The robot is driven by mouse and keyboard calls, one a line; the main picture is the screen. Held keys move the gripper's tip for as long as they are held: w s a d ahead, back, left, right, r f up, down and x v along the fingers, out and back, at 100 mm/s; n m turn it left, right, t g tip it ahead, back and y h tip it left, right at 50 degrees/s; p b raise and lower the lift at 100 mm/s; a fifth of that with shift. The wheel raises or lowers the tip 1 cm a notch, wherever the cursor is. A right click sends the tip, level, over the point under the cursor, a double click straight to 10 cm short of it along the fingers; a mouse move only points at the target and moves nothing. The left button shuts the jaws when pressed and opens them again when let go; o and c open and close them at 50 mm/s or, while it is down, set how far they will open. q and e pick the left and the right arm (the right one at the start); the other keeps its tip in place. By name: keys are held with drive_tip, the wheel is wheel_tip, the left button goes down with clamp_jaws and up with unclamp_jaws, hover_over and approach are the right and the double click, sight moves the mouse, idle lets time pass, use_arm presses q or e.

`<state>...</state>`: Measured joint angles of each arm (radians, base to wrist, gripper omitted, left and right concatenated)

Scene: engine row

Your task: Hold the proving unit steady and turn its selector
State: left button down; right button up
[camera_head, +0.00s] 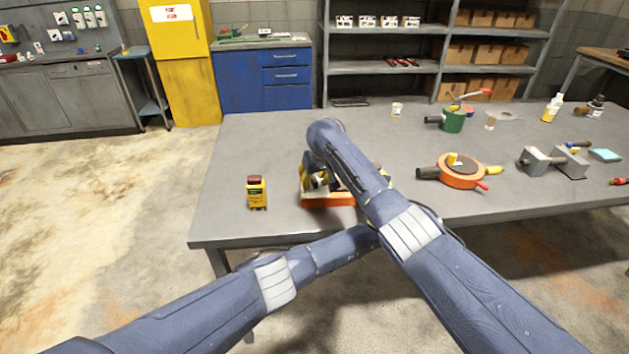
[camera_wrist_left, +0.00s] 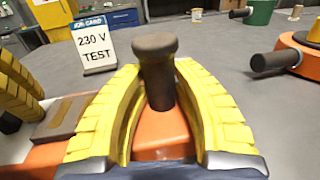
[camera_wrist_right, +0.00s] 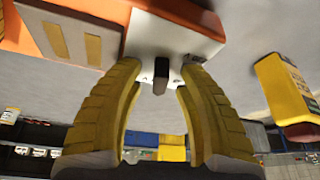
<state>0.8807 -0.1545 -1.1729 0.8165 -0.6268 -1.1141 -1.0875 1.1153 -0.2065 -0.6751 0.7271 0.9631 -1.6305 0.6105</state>
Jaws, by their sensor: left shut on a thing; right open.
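The proving unit (camera_head: 328,200) is an orange box near the table's front edge, partly hidden by my right arm. In the left wrist view, my left gripper (camera_wrist_left: 157,76) is shut on the dark round-topped post (camera_wrist_left: 156,47) that stands up from the orange body. In the right wrist view, my right gripper (camera_wrist_right: 160,76) is open. Its fingers are on either side of the small dark selector (camera_wrist_right: 161,68) on the unit's pale plate (camera_wrist_right: 172,35). I cannot tell whether they touch it. A job card (camera_wrist_left: 95,45) reading "230 V TEST" stands beyond the post.
A yellow tester (camera_head: 257,193) with a dark red top stands left of the unit. An orange round device (camera_head: 462,181) with a dark handle lies to the right. A green pot (camera_head: 453,121) and grey blocks (camera_head: 536,160) are farther right.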

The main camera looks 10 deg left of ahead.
clamp_jaws()
idle(0.3)
drive_tip(key=n+g+y, duration=0.1)
drive_tip(key=n, duration=0.3)
drive_tip(key=shift+n+g+y, duration=0.4)
drive_tip(key=shift+n+g, duration=0.2)
drive_tip(key=shift+n, duration=1.4)
drive_tip(key=shift+c, duration=0.3)
unclamp_jaws()
drive_tip(key=shift+r, duration=0.1)
